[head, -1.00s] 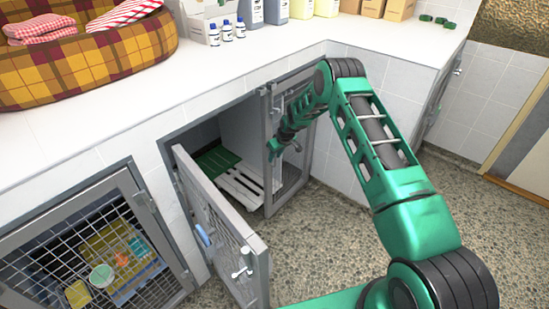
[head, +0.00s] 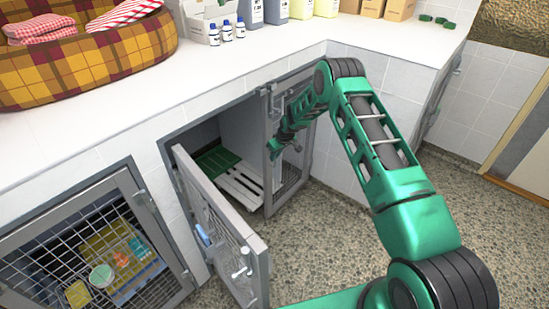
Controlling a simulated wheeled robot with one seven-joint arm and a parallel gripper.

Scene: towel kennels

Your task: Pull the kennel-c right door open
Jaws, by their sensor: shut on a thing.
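The kennel with two doors stands under the white counter; I cannot read a label on it. Its left mesh door (head: 218,228) is swung outward, with a blue tag and a light knob. Its right door (head: 270,180), grey-framed with mesh, stands across the right part of the opening and looks closed or nearly so. My green gripper (head: 285,148) is at the front of this door, near its left edge, shut on what looks like its handle. The handle is mostly hidden by the fingers. Inside the kennel is a white slatted board (head: 240,178) with a green piece.
Another mesh-doored kennel (head: 90,255) with items inside is at the lower left. The plaid basket (head: 90,60), small bottles (head: 227,32) and jugs stand on the counter (head: 200,85). The speckled floor (head: 325,230) in front is clear.

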